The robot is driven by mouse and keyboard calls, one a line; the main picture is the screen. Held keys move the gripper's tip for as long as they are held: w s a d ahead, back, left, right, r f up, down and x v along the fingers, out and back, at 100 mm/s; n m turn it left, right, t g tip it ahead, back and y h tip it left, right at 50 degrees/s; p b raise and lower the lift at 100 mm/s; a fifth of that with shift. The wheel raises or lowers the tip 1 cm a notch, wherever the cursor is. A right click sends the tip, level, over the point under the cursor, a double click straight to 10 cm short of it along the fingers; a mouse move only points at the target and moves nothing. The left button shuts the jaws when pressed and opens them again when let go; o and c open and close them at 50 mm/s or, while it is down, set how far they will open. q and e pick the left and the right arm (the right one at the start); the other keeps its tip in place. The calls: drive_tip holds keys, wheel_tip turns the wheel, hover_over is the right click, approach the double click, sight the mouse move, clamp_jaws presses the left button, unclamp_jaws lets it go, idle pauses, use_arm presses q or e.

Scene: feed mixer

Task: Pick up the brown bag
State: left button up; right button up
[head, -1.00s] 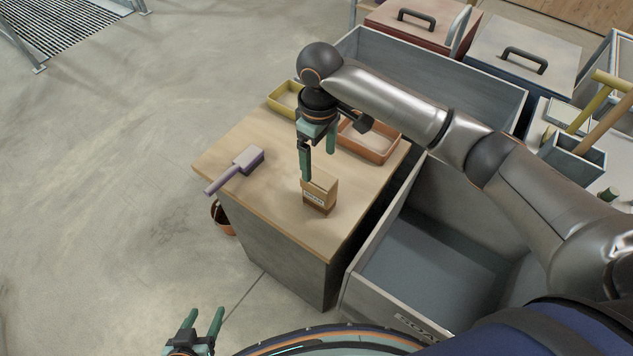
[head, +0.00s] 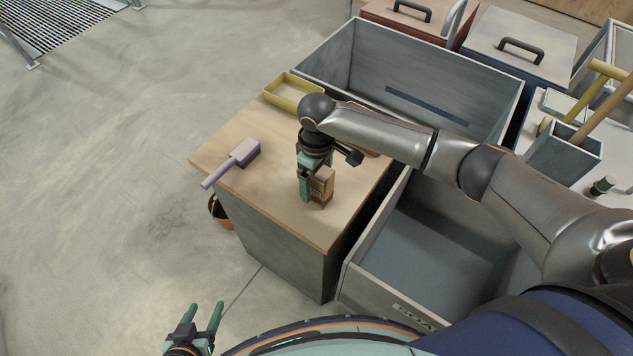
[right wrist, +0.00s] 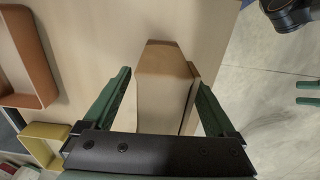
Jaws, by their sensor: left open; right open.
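The brown bag (head: 321,186) stands upright on the wooden-topped table, partly hidden by my right gripper in the head view. In the right wrist view the bag (right wrist: 165,92) sits between the two green fingers. My right gripper (right wrist: 160,95) is open, with one finger on each side of the bag; I cannot tell whether either finger touches it. In the head view my right gripper (head: 313,188) points down at the bag. My left gripper (head: 205,318) is open and empty, low over the floor at the bottom of the view.
A purple-handled scoop or brush (head: 236,162) lies on the table (head: 262,205) left of the bag. A yellow tray (head: 292,93) stands at the back. An orange tray (right wrist: 30,50) is mostly hidden behind my right arm. Large grey bins (head: 340,62) border the table.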

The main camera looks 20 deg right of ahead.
drive_tip(key=shift+c, duration=0.2)
clamp_jaws()
idle(0.4)
